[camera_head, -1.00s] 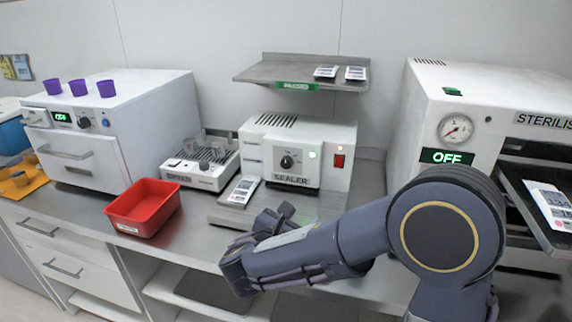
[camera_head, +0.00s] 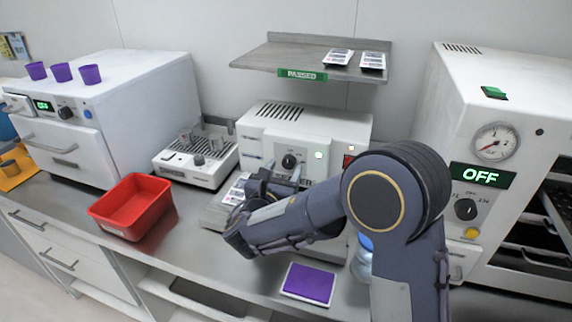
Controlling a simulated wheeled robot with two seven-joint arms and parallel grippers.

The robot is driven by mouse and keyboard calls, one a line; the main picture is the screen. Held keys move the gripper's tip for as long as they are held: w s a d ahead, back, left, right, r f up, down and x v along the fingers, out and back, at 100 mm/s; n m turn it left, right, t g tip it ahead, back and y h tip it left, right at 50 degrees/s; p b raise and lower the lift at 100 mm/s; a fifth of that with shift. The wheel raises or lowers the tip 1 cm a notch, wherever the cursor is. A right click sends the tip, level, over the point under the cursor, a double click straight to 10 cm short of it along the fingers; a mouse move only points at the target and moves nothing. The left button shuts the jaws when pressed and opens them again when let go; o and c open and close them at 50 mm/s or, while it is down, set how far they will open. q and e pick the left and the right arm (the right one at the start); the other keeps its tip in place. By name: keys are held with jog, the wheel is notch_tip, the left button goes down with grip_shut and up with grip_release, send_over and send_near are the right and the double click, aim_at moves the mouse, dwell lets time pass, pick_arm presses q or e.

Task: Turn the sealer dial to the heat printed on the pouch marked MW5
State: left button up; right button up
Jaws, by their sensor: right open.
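The sealer (camera_head: 310,126) is a white box with vents, standing on the counter near the middle. Its black dial (camera_head: 289,161) is on the front, left of a green light. A pouch (camera_head: 237,190) lies at the sealer's left front, partly covered by my right gripper; its print is too small to read. Two more pouches (camera_head: 338,58) (camera_head: 372,61) lie on the shelf above; I cannot tell which pouch is marked MW5. My right gripper (camera_head: 282,176) is open and empty, with its fingers just below and in front of the dial. My left gripper is out of view.
A red bin (camera_head: 131,207) stands on the counter at left, near a small white device (camera_head: 196,160). The shelf (camera_head: 270,56) overhangs the sealer. A steriliser (camera_head: 455,130) reading OFF stands at right. A purple pad (camera_head: 309,283) lies at the front edge.

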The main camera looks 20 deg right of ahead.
jog(key=shift+x, duration=0.95)
jog(key=c, duration=0.9)
jog(key=shift+f+m+b, duration=0.15)
jog(key=shift+m+b, duration=0.25)
jog(key=shift+b, duration=0.3)
jog(key=shift+c, duration=0.2)
jog(key=m+b, duration=0.4)
jog(key=b, duration=0.3)
jog(key=m+b, duration=0.5)
jog(key=b, duration=0.2)
jog(key=m+b, duration=0.5)
jog(key=b, duration=0.2)
jog(key=shift+s+d+f, duration=0.1)
jog(key=shift+s+f, duration=0.05)
jog(key=shift+f, duration=0.1)
jog(key=shift+r+m+b, duration=0.15)
jog(key=shift+m+b, duration=1.45)
jog(key=shift+b, duration=0.15)
jog(key=o, duration=0.9)
jog(key=shift+o, duration=0.2)
jog(key=shift+r, duration=0.1)
